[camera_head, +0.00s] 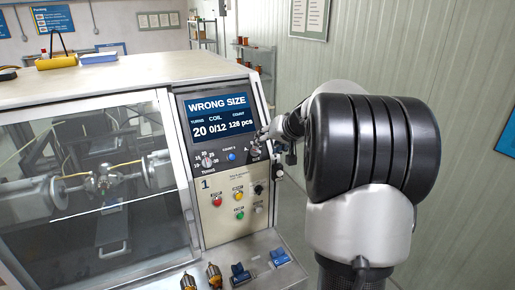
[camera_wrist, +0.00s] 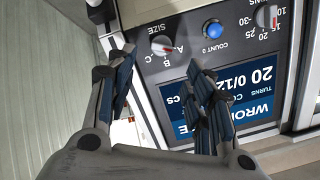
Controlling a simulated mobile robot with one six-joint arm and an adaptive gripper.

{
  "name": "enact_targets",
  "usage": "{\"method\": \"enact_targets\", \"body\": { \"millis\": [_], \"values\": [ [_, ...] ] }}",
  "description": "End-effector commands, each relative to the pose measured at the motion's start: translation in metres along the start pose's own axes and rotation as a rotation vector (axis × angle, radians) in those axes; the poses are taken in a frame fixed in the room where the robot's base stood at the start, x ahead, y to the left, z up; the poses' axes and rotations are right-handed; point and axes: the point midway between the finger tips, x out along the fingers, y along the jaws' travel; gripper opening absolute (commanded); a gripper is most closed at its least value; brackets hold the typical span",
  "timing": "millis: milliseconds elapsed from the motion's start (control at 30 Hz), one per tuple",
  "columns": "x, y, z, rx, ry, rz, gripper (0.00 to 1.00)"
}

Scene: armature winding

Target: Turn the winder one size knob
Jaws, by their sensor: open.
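The winder (camera_head: 110,85) shows "WRONG SIZE" on its blue screen (camera_head: 220,115), with turns 20, coil 0/12 and 128 pcs. The size knob (camera_wrist: 160,45) is a grey-white dial with a red mark, upside down in the wrist view, with letters A, B and C by it. In the head view the size knob (camera_head: 254,152) is at the right of the panel, partly covered by my gripper. My gripper (camera_wrist: 160,60) is open and empty. Its two dark-blue-padded fingers straddle the knob's place in the wrist picture; I cannot tell whether they touch it.
A turns knob (camera_head: 207,160) and a blue count button (camera_head: 231,156) sit left of the size knob. Red, yellow and green buttons (camera_head: 239,197) are below. Several armatures and blue parts (camera_head: 240,273) lie on the front ledge. A glass door (camera_head: 85,180) is at left.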

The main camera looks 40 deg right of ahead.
Motion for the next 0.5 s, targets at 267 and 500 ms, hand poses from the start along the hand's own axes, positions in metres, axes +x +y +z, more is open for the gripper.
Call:
{"method": "enact_targets", "body": {
  "millis": [267, 500],
  "values": [
    [0.057, -0.001, 0.000, 0.001, -0.003, -0.002, 0.48],
    [0.081, -0.001, 0.000, 0.000, -0.001, -0.002, 0.48]
  ]
}}
